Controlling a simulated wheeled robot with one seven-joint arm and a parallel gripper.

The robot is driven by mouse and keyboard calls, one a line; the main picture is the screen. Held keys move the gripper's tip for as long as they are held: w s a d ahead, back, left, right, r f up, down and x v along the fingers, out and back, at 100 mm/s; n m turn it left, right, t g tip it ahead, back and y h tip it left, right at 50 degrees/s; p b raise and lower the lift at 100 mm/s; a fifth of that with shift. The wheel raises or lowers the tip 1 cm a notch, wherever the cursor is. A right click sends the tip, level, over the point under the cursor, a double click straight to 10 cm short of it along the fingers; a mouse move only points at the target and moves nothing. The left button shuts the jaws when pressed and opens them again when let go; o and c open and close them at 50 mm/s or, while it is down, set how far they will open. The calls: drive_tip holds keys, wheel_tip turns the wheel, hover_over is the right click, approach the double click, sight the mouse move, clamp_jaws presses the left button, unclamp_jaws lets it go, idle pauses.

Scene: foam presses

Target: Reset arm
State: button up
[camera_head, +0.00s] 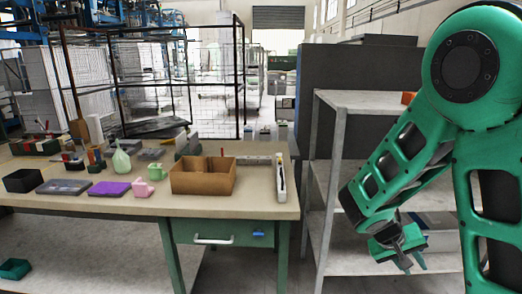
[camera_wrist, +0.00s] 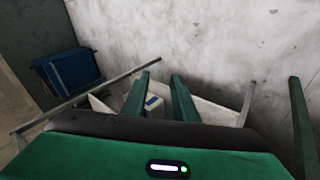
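My green arm hangs on the right side of the head view, bent, with its gripper (camera_head: 408,262) pointing down in front of the grey shelf rack (camera_head: 337,165). The gripper is open, with its two fingers apart. In the wrist view, the two green fingers of my gripper (camera_wrist: 162,76) stand apart with nothing held between them. A small white and blue item (camera_wrist: 152,103) shows beyond the gap, inside a pale bin-like shape (camera_wrist: 210,112).
A workbench (camera_head: 240,203) on the left carries a cardboard box (camera_head: 203,177), a purple item (camera_head: 109,189), a pink cup (camera_head: 142,188) and a green bottle (camera_head: 121,160). A blue box (camera_wrist: 68,78) lies at left in the wrist view. The rack stands close to my arm.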

drive_tip(key=s+r+m+y, duration=0.2)
drive_tip(key=s+r+y, duration=0.2)
drive_tip(key=s, duration=0.8)
drive_tip(key=s+r+m+g+y, duration=0.1)
drive_tip(key=s+r+y, duration=0.3)
drive_tip(key=s, duration=0.8)
wheel_tip(320, 180, up, 2)
drive_tip(key=shift+a+m, duration=0.25)
drive_tip(key=shift+m, duration=0.35)
